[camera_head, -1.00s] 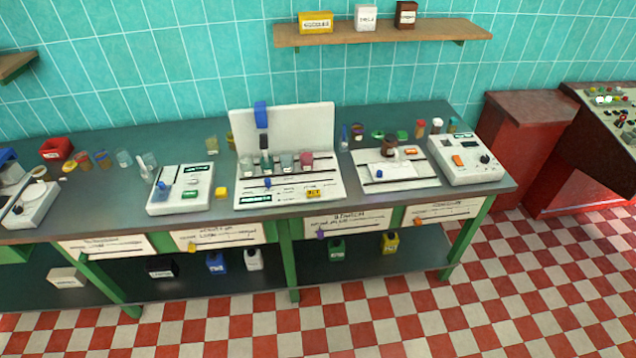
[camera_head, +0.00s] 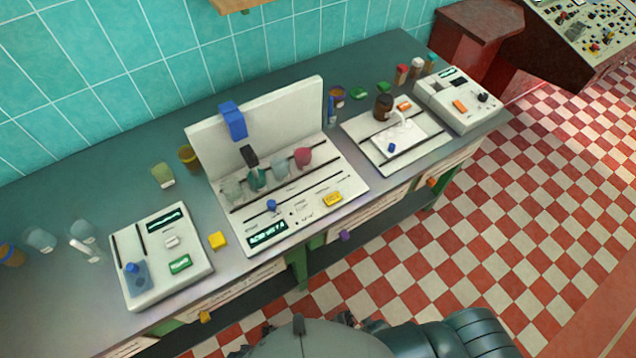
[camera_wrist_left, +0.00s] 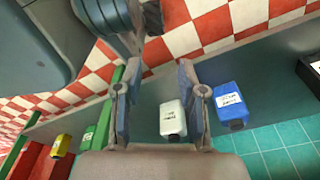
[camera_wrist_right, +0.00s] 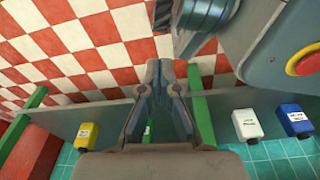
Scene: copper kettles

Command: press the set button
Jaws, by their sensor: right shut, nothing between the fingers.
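Buttons show in the head view: a yellow button (camera_head: 332,199) on the middle white panel, a green button (camera_head: 180,263) on the left white device, and an orange button (camera_head: 460,106) on the right white device. Their lettering is too small to read surely, so I cannot tell which is the set button. My left gripper (camera_wrist_left: 158,75) is open and empty in its wrist view. My right gripper (camera_wrist_right: 165,68) is shut with nothing in it. Both wrist views show the lower shelf and floor; neither gripper is identifiable in the head view or touches a button.
The middle white panel (camera_head: 212,158) has a tall backboard, a blue part and several vessels. A dark bottle (camera_head: 383,107) stands at the right white plate (camera_head: 358,128). Bottles stand on the shelf below.

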